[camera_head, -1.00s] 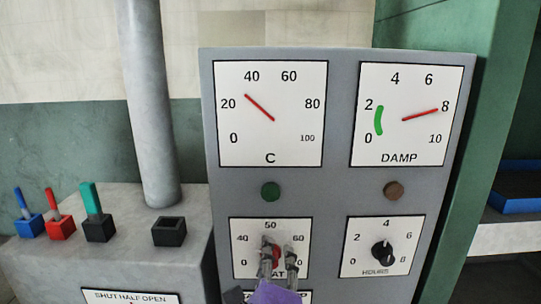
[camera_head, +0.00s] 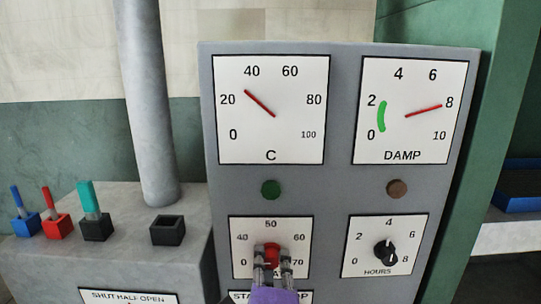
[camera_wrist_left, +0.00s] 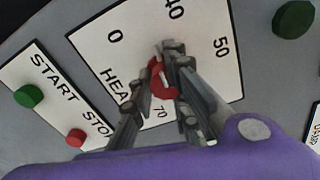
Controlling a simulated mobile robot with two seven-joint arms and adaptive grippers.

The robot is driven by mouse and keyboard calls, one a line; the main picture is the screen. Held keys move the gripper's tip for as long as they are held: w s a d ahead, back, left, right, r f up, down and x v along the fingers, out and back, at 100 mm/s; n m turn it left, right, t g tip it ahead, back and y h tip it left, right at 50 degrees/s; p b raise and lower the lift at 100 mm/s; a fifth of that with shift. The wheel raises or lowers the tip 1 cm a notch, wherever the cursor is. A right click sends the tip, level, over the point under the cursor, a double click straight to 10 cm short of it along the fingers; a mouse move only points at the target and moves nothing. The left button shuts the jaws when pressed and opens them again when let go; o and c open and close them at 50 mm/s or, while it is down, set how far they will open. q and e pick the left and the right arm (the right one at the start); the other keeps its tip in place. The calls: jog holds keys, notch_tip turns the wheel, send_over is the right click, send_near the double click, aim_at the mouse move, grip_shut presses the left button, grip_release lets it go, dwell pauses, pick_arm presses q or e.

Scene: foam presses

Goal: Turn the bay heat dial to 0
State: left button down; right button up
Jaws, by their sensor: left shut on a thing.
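The heat dial (camera_head: 271,255) is a red knob on a white plate, numbered 0, 40, 50, 60 and 70, low on the grey panel. The knob also shows in the wrist view (camera_wrist_left: 161,82), beside the 0 and 40 marks and the partly covered word HEAT. My left gripper (camera_head: 271,262) has its two grey fingers on either side of the knob and is shut on it; the fingers also show in the wrist view (camera_wrist_left: 160,72). The fingers hide part of the knob and the lower plate. I cannot tell the pointer's setting for sure. My right gripper is out of view.
Above are a C gauge (camera_head: 270,110), its needle between 20 and 40, and a DAMP gauge (camera_head: 411,110), its needle near 8. The black HOURS dial (camera_head: 386,250) is to the right. Start and stop buttons (camera_wrist_left: 28,95) sit close by. Levers (camera_head: 90,212) stand at left.

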aim_at(271, 263)
pick_arm(q)
jog(key=r+n, duration=0.1)
jog(key=n, duration=0.2)
jog(key=shift+d+r, duration=0.1)
jog(key=shift+r, duration=0.1)
jog(key=n+b, duration=0.1)
jog(key=n, duration=0.2)
jog(key=c, duration=1.7)
grip_release()
jog(key=shift+r, duration=0.15)
jog(key=shift+o, duration=0.8)
jog(key=shift+f, duration=0.3)
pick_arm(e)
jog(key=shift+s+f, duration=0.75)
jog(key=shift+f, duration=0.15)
pick_arm(q)
jog(key=shift+s+f, duration=0.15)
jog(key=shift+s, duration=1.8)
jog(key=s, duration=0.3)
jog(key=shift+s+p, duration=0.1)
jog(key=shift+p, duration=0.25)
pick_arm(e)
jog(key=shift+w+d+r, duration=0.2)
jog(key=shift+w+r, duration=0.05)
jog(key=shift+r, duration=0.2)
